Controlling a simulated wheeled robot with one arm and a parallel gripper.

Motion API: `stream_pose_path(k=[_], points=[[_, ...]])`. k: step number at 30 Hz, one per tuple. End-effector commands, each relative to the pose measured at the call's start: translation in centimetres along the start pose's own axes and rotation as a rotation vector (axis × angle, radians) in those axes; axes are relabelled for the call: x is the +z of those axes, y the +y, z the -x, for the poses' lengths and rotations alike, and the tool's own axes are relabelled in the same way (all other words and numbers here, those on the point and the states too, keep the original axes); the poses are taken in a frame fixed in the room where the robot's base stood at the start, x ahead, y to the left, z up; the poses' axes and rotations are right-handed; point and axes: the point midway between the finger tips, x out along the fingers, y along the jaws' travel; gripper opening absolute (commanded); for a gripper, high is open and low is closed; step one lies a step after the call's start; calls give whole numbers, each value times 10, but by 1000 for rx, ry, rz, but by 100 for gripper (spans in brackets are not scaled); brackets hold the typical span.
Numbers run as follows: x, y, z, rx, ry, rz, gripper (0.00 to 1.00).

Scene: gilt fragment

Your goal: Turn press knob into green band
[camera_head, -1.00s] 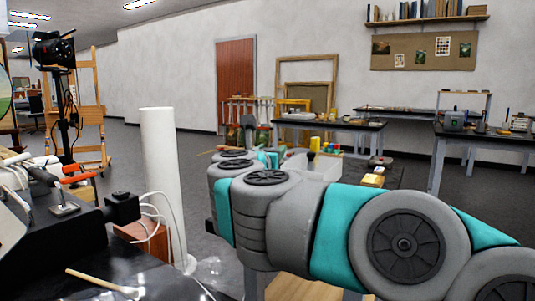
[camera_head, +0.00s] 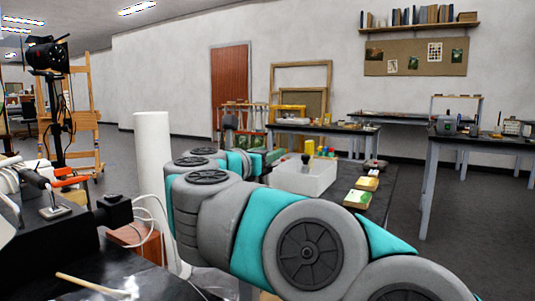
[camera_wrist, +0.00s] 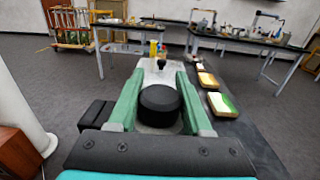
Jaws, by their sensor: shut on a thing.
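My gripper (camera_wrist: 160,78) reaches forward in the wrist view, with one green finger on each side of a black round-topped knob (camera_wrist: 160,103). The fingers are shut on this knob. Its far side and underside are hidden, and no scale or green band can be made out on it.
A white column (camera_head: 153,190) stands to the left. Open floor lies between tables.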

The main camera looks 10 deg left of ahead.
Motion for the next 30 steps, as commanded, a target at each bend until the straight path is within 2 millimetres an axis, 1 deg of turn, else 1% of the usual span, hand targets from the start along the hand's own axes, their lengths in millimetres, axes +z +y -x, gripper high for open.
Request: stream_pose_path(k=[1,6,8,9,16,19,30], points=[[4,0,0,1,-6,-2,52],[3,0,0,0,-4,-1,72],[2,0,0,0,-4,-1,78],[2,0,0,0,-3,-1,80],[1,0,1,1,-2,-1,80],[1,0,7,1,-3,-2,80],[0,1,64,3,-3,-1,80]])
